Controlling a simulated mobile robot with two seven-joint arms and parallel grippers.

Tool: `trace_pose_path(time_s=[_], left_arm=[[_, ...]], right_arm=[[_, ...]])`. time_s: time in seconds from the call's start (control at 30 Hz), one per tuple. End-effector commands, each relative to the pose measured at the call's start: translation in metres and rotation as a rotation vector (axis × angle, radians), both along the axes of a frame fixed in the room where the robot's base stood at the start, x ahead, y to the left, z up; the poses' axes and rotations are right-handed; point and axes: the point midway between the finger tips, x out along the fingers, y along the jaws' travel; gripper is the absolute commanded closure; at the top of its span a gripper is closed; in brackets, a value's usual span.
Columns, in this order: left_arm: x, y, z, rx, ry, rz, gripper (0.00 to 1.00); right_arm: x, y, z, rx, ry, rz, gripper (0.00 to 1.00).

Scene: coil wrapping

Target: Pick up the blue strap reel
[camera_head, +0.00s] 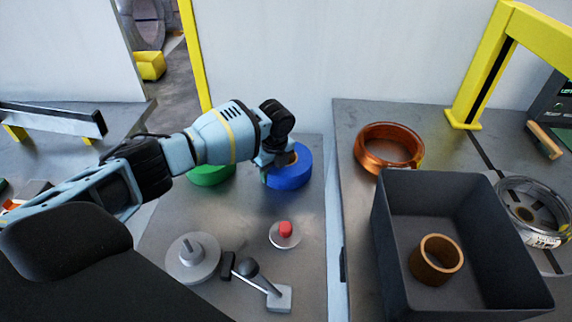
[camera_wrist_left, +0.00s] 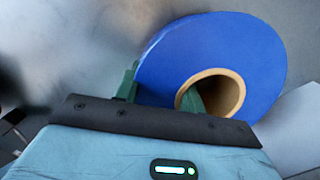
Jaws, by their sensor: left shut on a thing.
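The blue strap reel (camera_head: 289,174) is on the grey metal table, at its back right, in the head view. In the left wrist view the blue strap reel (camera_wrist_left: 232,50) fills the upper middle, with a tan core around its hole. My left gripper (camera_head: 268,172) is shut on the reel's wall. In the left wrist view one green finger of my left gripper (camera_wrist_left: 160,93) is outside the rim and the other is inside the core hole. I cannot tell whether the reel is lifted off the table. My right gripper is not in view.
A green reel (camera_head: 213,175) sits left of the blue one, partly behind my arm. A red button (camera_head: 286,231), a grey knob disc (camera_head: 193,258) and a lever (camera_head: 262,280) stand nearer. Right are a copper coil (camera_head: 389,147) and a dark bin (camera_head: 398,246) holding a brown ring (camera_head: 436,259).

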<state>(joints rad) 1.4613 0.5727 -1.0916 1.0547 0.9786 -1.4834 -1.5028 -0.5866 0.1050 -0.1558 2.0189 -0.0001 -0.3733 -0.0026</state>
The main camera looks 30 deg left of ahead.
Motion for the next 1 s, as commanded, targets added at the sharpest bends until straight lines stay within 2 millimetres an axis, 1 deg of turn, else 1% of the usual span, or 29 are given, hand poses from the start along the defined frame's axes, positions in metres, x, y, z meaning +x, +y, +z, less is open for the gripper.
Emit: trace_pose_path(time_s=[0.03, 0.23, 0.33, 0.47, 0.6, 0.8, 0.9, 1.0], left_arm=[[0.002, 0.001, 0.003, 0.000, -0.007, 0.002, 1.00], [0.002, 0.001, 0.004, 0.000, -0.007, 0.001, 1.00], [0.002, 0.001, 0.012, -0.001, -0.008, 0.001, 1.00], [0.003, 0.000, 0.030, -0.002, -0.011, 0.001, 1.00], [0.003, 0.001, 0.055, -0.001, -0.012, 0.001, 1.00], [0.002, 0.000, 0.085, -0.001, -0.010, 0.001, 1.00], [0.002, 0.000, 0.095, -0.001, -0.009, 0.001, 1.00], [0.002, 0.000, 0.101, -0.001, -0.009, 0.000, 1.00]], right_arm=[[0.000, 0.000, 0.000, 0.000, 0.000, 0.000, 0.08], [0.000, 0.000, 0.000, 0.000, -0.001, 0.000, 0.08], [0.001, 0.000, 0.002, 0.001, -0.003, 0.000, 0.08], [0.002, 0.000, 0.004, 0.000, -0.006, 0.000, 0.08], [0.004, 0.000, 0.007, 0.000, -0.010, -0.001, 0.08], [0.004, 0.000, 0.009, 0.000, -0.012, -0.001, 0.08], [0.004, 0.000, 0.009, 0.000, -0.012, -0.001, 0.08], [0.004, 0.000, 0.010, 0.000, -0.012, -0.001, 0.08]])
